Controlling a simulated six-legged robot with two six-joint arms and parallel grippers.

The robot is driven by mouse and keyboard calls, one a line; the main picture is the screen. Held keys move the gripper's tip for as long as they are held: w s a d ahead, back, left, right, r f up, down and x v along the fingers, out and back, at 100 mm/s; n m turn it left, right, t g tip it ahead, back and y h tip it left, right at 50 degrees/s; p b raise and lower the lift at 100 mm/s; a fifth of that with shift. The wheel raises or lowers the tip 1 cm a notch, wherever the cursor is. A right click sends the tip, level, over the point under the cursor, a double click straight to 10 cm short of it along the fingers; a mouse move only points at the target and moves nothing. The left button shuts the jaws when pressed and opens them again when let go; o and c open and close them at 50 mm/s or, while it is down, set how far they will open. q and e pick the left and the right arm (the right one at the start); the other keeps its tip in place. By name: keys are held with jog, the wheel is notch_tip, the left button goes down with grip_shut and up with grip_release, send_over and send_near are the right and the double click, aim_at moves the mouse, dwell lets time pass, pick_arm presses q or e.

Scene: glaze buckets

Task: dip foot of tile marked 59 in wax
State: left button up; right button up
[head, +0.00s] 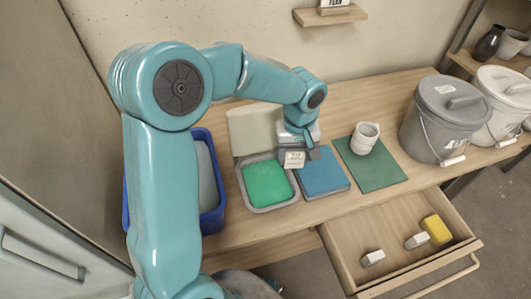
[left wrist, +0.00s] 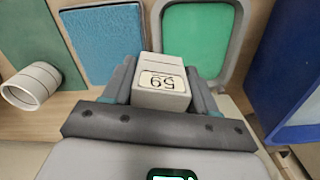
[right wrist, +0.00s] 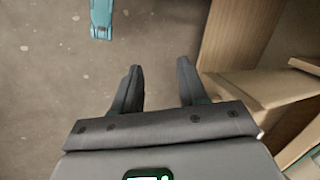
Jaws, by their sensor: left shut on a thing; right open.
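The pale tile marked 59 (left wrist: 162,84) is held between the fingers of my left gripper (left wrist: 163,85), its label upside down in the left wrist view. In the head view the tile (head: 293,160) hangs under my left gripper (head: 300,146), near the border between the green tray and the blue pad. A grey tray (head: 247,199) holds a smooth green fill (head: 267,184), perhaps the wax. The tile appears above the surfaces; whether its foot touches anything cannot be told. My right gripper (right wrist: 158,90) is open and empty over the floor, outside the head view.
A blue pad (head: 323,174) lies right of the tray, and a pale lid (head: 254,130) stands behind it. A white cup (head: 364,138) stands on a green mat (head: 385,179). A blue tub (head: 213,218) is left. Lidded buckets (head: 440,130) stand right. An open drawer (head: 400,279) juts out front.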

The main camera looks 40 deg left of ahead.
pick_arm(q)
jog(key=s+a+f+n, duration=0.1)
jog(key=f+n, duration=0.1)
jog(key=s+a+f+n, duration=0.2)
jog(key=s+a+f+n+b, duration=0.1)
jog(key=n, duration=0.2)
jog(key=shift+s+a+f, duration=0.4)
jog(key=shift+s, duration=0.1)
jog(key=shift+f+b, duration=0.8)
jog(key=shift+b, duration=0.35)
jog(key=shift+f, duration=0.15)
jog(key=shift+f+b, duration=0.75)
jog(key=shift+b, duration=0.2)
jog(key=shift+f, duration=0.1)
